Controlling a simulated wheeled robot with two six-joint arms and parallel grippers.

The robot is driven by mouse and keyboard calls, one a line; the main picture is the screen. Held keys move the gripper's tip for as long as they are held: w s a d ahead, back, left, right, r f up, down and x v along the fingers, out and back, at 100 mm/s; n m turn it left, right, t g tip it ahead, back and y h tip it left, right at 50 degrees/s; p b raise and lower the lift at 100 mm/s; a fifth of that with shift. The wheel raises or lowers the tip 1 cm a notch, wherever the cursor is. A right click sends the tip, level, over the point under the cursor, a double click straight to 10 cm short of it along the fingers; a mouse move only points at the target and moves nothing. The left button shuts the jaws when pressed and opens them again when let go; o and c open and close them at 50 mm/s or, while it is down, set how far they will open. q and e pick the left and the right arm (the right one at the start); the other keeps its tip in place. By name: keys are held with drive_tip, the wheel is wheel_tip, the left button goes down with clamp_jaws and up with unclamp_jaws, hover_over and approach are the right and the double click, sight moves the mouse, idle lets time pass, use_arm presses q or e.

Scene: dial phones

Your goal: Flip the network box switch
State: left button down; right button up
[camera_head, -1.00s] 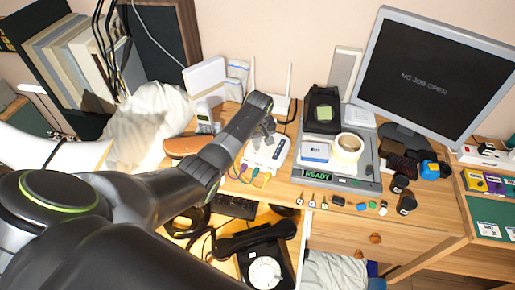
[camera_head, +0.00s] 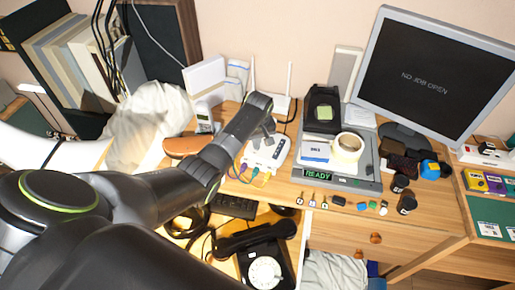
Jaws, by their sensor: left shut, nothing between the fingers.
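The network box (camera_head: 265,152) is a small white unit with dark marks on its top, lying on the wooden desk near the middle of the head view. Coloured cables plug into its front left edge. My left arm reaches in from the left, and my left gripper (camera_head: 268,127) is shut and empty, pointing down at the back part of the box. Whether the fingertips touch the box cannot be told. The arm covers part of the box's left side, and the switch's position is too small to make out. My right gripper is not in view.
A grey scale (camera_head: 340,184) reading READY holds a tape roll (camera_head: 347,147) to the right. A white router with antennas (camera_head: 281,104) stands behind. Small keys and blocks line the desk's front. A black dial phone (camera_head: 264,268) sits lower, beside an open drawer.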

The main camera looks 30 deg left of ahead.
use_arm(q)
drive_tip(key=shift+f+b, duration=0.35)
drive_tip(key=shift+f, duration=0.25)
idle(0.3)
wheel_tip(320, 180, up, 7)
drive_tip(key=p, duration=0.8)
idle(0.4)
